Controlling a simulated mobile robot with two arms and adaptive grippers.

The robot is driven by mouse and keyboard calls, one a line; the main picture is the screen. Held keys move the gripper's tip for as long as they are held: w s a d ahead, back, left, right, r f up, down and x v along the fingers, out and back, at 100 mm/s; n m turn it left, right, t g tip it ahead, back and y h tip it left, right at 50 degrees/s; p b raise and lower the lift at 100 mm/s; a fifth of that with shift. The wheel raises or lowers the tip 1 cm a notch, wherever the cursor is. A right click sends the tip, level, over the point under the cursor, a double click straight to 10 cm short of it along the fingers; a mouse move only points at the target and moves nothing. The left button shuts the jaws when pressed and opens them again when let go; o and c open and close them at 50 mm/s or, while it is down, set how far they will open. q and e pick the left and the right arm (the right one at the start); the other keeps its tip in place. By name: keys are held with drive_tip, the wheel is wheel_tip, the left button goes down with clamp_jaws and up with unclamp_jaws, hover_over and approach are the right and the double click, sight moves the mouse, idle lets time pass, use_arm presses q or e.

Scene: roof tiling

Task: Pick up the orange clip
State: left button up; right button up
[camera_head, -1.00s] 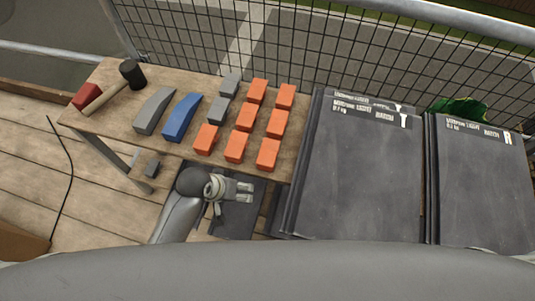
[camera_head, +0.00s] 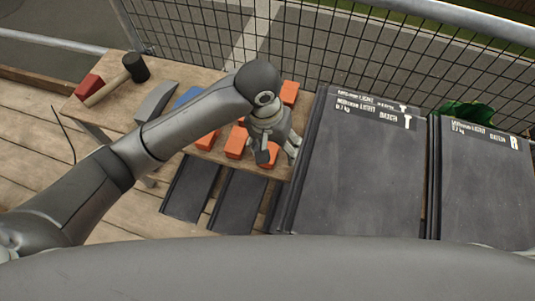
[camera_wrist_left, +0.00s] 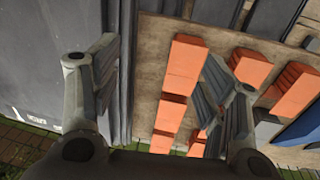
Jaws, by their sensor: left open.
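Several orange clips lie in rows on the wooden table, partly hidden behind my left arm; one orange clip (camera_head: 290,93) shows near the table's back right. My left gripper (camera_head: 278,157) is open over the right end of the table, above the front right clips. In the left wrist view, the open fingers (camera_wrist_left: 165,65) frame an orange clip (camera_wrist_left: 184,63) lying below, nearer the right finger. More orange clips show behind and beside that finger. Nothing is held. My right gripper is not in view.
Stacks of dark roof tiles (camera_head: 355,185) stand right beside the table (camera_head: 118,110). Grey and blue pieces (camera_head: 188,96) and a mallet (camera_head: 132,68) lie on its left part. Loose dark tiles (camera_head: 238,200) lie in front, lower down. A wire fence runs behind.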

use_arm(q)
drive_tip(key=shift+w+a+r+n+y, duration=0.15)
drive_tip(key=shift+w+a+r+y, duration=0.15)
drive_tip(key=shift+w+a+y, duration=0.2)
drive_tip(key=shift+w+a+r+n+y, duration=0.15)
drive_tip(key=shift+w+a+r+y, duration=0.1)
drive_tip(key=shift+a+y, duration=0.25)
drive_tip(key=shift+a+f, duration=0.1)
drive_tip(key=shift+f, duration=0.15)
wheel_tip(320, 180, down, 4)
drive_tip(key=shift+r, duration=0.1)
drive_tip(key=f, duration=0.6)
drive_tip(key=shift+w+f, duration=0.2)
drive_tip(key=shift+w, duration=0.15)
drive_tip(key=c, duration=1.1)
drive_tip(key=shift+r, duration=0.15)
